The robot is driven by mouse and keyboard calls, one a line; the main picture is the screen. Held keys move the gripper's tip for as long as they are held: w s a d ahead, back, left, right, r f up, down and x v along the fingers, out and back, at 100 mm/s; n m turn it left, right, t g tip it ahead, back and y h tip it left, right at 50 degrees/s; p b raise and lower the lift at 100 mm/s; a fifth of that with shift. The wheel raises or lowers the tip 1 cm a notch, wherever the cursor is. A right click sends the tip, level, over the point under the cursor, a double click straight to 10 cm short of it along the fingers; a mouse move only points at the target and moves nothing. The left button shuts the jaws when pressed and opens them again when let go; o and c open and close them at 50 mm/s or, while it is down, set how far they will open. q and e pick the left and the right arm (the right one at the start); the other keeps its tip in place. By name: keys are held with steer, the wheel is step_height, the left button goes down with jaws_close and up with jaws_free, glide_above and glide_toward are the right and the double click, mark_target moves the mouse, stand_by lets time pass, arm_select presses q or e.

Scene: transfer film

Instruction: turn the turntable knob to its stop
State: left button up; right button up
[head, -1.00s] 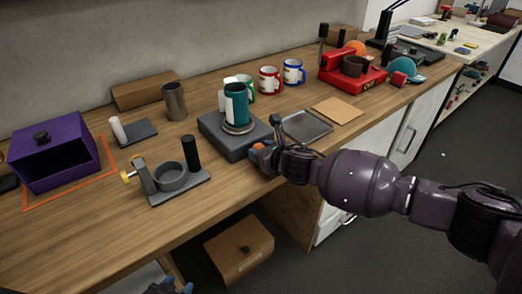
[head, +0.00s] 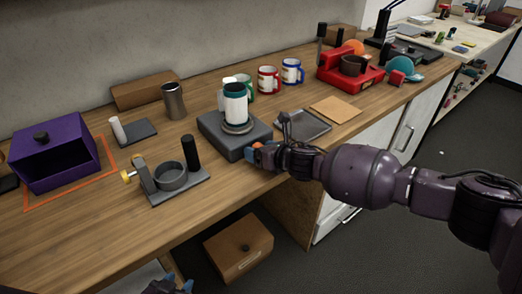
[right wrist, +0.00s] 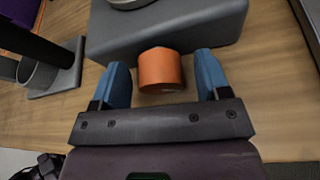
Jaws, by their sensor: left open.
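The turntable is a dark grey block (head: 222,138) with a round plate, on which a teal cup with a white band (head: 235,103) stands upright. Its orange knob (right wrist: 162,70) sticks out from the front of the block. My right gripper (head: 258,153) is at the knob; in the right wrist view its blue fingers (right wrist: 162,64) stand either side of the knob, with a gap on each side. In the head view the fingers mostly hide the knob. My left gripper (head: 168,286) is open and empty at the bottom edge, partly cut off.
A grey tray (head: 304,124) lies right of the turntable, close to my right wrist. A grey fixture with a ring and black post (head: 180,186) stands at left. Several mugs, a steel cup (head: 173,101) and a purple box (head: 50,150) are farther off.

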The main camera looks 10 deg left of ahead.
steer(key=shift+d+r, duration=0.1)
steer(key=p+v, duration=0.2)
steer(key=v, duration=0.8)
steer(key=shift+s+d, duration=0.2)
steer(key=shift+s, duration=0.05)
steer(key=shift+r, duration=0.1)
